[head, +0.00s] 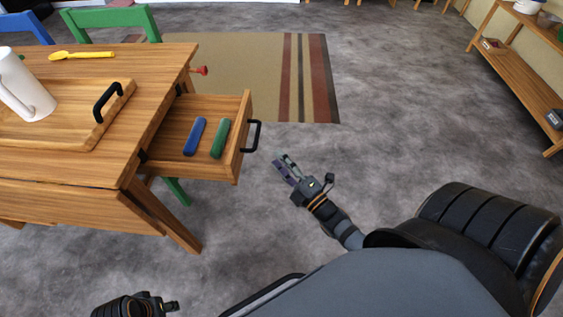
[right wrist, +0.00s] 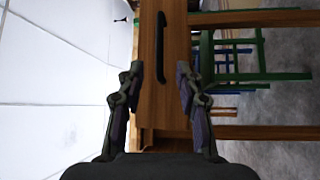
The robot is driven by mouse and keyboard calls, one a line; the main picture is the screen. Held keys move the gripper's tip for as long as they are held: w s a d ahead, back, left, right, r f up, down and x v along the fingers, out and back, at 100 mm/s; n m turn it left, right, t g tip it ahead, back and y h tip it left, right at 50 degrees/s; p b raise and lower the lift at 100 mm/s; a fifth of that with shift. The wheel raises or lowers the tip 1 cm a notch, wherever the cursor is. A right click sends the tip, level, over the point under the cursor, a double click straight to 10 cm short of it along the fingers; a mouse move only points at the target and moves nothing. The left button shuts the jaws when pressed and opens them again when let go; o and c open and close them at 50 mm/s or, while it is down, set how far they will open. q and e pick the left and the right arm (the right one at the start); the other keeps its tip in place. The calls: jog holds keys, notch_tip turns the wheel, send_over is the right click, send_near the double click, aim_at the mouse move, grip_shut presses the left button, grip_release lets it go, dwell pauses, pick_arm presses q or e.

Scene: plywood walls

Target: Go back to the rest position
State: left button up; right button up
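My right gripper (head: 283,162) is in the middle of the head view, to the right of the open drawer and apart from its black handle (head: 252,136). Its fingers are open, and they show spread and empty in the right wrist view (right wrist: 160,72). There the drawer handle (right wrist: 160,47) appears beyond the fingertips, against the wooden drawer front. My left gripper (head: 160,304) is at the bottom left edge of the head view. It is partly cut off, and its fingers cannot be made out clearly.
The drawer (head: 240,125) stands out from the wooden table (head: 90,195) and holds a blue bar (head: 194,136) and a green bar (head: 220,138). A white mug (head: 22,85) and tray are on the table. A shelf (head: 520,75) stands far right. Floor right of the drawer is clear.

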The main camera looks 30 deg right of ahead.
dwell(0.5)
